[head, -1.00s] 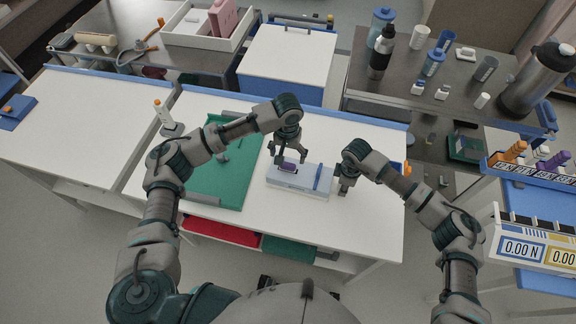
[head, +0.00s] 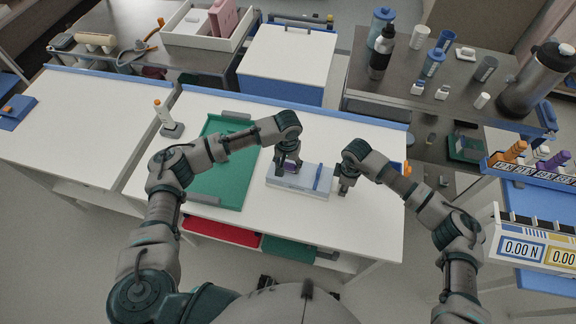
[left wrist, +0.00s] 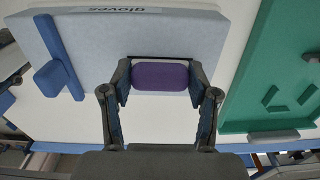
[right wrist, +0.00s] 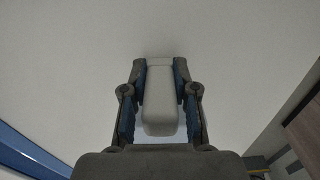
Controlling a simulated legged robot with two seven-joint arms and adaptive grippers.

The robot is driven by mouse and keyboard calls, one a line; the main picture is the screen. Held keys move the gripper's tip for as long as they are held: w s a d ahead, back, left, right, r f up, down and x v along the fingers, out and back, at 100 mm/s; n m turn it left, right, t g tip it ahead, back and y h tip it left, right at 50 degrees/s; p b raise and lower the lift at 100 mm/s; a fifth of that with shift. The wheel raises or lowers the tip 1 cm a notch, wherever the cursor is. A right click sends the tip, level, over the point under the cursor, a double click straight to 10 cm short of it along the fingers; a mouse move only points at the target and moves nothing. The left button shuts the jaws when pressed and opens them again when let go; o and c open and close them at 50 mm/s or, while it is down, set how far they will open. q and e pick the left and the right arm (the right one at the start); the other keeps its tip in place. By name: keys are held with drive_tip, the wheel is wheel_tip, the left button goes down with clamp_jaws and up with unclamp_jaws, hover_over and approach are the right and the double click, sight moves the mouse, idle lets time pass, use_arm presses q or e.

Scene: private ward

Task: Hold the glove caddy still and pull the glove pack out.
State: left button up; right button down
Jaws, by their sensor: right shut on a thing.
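The pale blue-grey glove caddy (head: 306,181) lies on the white table in front of me; the left wrist view shows its "gloves" label and a blue strap. The purple glove pack (left wrist: 160,76) sits in a slot in the caddy's top. My left gripper (head: 289,170) points down at it, with fingers (left wrist: 160,84) on both sides of the pack and close to it; contact cannot be told. My right gripper (head: 343,190) is at the caddy's right end. In the right wrist view its fingers (right wrist: 165,85) are shut on a pale upright grip (right wrist: 160,105) there.
The table (head: 240,230) is clear in front of the caddy. A steel cart (head: 400,100) with bottles and cups stands at the back right.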

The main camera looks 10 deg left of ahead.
sight(287, 164)
use_arm(q)
drive_tip(key=c, duration=0.7)
drive_tip(key=shift+r, duration=4.1)
drive_tip(key=shift+a, duration=0.1)
drive_tip(key=a, duration=1.2)
